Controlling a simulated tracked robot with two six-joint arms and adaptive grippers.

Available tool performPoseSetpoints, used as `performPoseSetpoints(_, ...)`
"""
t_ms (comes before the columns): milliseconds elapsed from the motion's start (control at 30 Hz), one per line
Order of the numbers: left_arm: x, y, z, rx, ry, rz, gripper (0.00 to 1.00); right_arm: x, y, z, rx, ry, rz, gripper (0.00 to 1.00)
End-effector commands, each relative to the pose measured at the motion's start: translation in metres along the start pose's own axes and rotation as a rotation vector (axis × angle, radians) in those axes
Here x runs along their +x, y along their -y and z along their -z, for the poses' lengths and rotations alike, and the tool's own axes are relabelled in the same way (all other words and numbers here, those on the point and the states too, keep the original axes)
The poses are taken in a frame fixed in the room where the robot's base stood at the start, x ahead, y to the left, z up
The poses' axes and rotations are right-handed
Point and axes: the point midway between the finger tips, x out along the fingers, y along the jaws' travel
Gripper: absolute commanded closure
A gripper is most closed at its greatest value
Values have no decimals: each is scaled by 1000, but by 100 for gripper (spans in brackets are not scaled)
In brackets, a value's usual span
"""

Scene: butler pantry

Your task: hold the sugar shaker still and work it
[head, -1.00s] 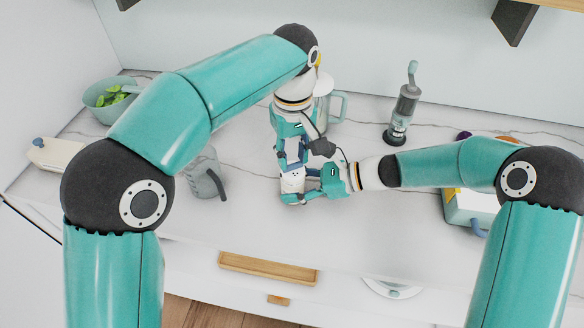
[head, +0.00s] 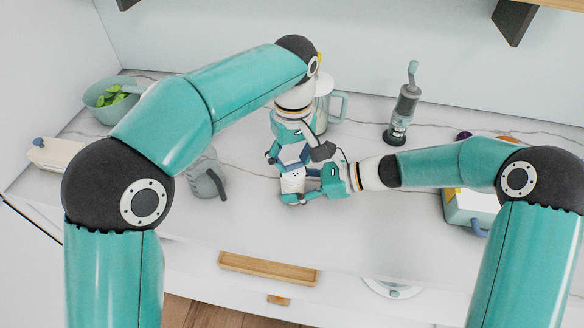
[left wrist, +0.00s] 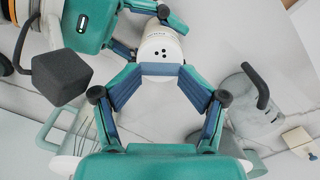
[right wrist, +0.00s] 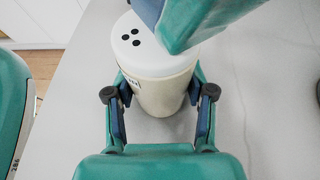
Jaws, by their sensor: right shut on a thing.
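The sugar shaker (head: 292,184) is a white upright cylinder on the marble counter, with a few dark holes in its top. My right gripper (head: 303,196) is shut on its body low down; in the right wrist view the fingers flank the shaker (right wrist: 160,92). My left gripper (head: 292,165) is above it, pointing down, with its fingers apart. In the right wrist view a left finger hides part of the cap. Contact there is unclear.
A dark dispenser bottle (head: 403,113) is at the back right. A green bowl (head: 98,116) and a white box (head: 60,155) are far left. A box (head: 468,208) is right.

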Motion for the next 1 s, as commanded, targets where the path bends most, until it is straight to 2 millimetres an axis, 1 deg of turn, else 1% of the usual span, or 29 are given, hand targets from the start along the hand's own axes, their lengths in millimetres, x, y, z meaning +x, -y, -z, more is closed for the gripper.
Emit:
performPoseSetpoints(33,3,1,0,1,4,6,51,0,0,-1,-1,4,-2,94)
performPoseSetpoints(233,2,0,0,-11,3,5,52,0,0,-1,0,4,-1,94)
performPoseSetpoints(333,2,0,-1,-80,3,5,52,0,0,-1,0,4,-1,94)
performPoseSetpoints(800,2,1,-1,-771,2,5,53,0,0,-2,0,4,-1,94)
performPoseSetpoints(900,2,1,-1,-862,2,5,53,0,0,-2,0,4,-1,94)
performPoseSetpoints(1000,2,0,-1,-900,2,5,53,0,0,-2,0,4,-1,94)
